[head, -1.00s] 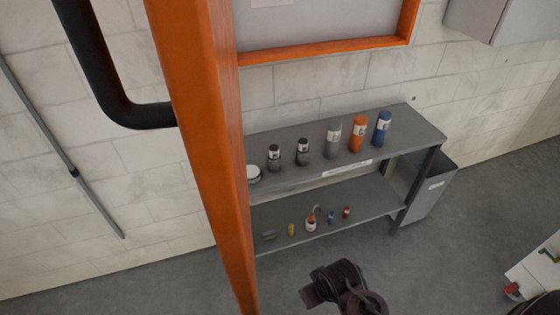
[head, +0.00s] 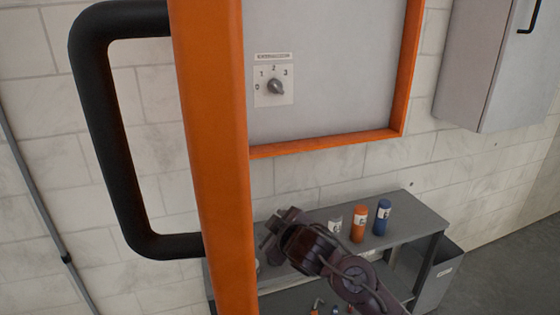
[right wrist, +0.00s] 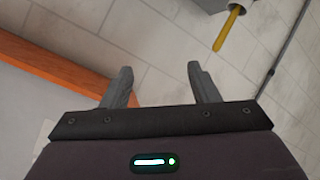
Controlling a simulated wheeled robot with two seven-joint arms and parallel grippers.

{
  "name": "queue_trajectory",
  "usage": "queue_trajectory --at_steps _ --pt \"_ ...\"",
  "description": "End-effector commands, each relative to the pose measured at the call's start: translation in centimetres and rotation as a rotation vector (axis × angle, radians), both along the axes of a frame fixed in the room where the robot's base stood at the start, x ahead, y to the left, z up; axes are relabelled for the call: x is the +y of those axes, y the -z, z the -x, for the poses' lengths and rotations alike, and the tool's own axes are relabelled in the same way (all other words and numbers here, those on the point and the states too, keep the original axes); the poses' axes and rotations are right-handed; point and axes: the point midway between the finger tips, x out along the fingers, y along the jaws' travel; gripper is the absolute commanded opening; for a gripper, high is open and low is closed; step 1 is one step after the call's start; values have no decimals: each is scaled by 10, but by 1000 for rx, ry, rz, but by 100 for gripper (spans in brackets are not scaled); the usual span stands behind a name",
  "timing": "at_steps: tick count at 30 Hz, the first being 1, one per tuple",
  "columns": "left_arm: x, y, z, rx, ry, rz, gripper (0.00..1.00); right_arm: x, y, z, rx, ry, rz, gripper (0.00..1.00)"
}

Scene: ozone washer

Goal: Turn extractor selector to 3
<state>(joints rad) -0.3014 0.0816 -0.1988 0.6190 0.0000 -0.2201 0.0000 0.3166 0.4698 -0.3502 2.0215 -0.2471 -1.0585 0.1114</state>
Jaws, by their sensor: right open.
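The extractor selector (head: 276,87) is a grey rotary knob on a pale plate marked 0, 1, 2 and 3. It sits on the grey panel (head: 340,50) inside the orange frame. I cannot tell clearly which number the knob points to. My right gripper (head: 272,231) is below the panel and selector, in front of the shelf, touching neither. In the right wrist view its two fingers (right wrist: 161,82) are apart with nothing between them. The selector is not identifiable in that view. My left gripper is not in view.
An orange post (head: 215,150) with a black handle (head: 105,130) stands left of the panel. A grey shelf (head: 425,225) with bottles is below. A grey cabinet (head: 490,60) hangs at right. A yellow object (right wrist: 228,28) shows in the right wrist view.

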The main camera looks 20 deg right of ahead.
Motion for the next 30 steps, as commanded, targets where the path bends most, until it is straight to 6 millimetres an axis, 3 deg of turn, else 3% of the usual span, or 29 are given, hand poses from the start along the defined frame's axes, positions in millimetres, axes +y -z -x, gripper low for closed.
queue_trajectory --at_steps 1,6,9,13,16,19,30 --pt "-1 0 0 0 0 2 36 -7 -34 -25 -82 -23 46 55" --pt "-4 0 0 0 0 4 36 -31 -133 -81 -282 -88 162 55" --pt "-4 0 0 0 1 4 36 -50 -186 -99 -368 -105 214 55" --pt "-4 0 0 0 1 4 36 -70 -237 -110 -440 -115 255 55" --pt "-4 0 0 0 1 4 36 -80 -259 -113 -468 -118 271 55" --pt "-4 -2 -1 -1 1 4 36 -84 -269 -117 -479 -120 275 55" --pt "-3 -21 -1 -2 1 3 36 -76 -272 -168 -479 -120 275 55"
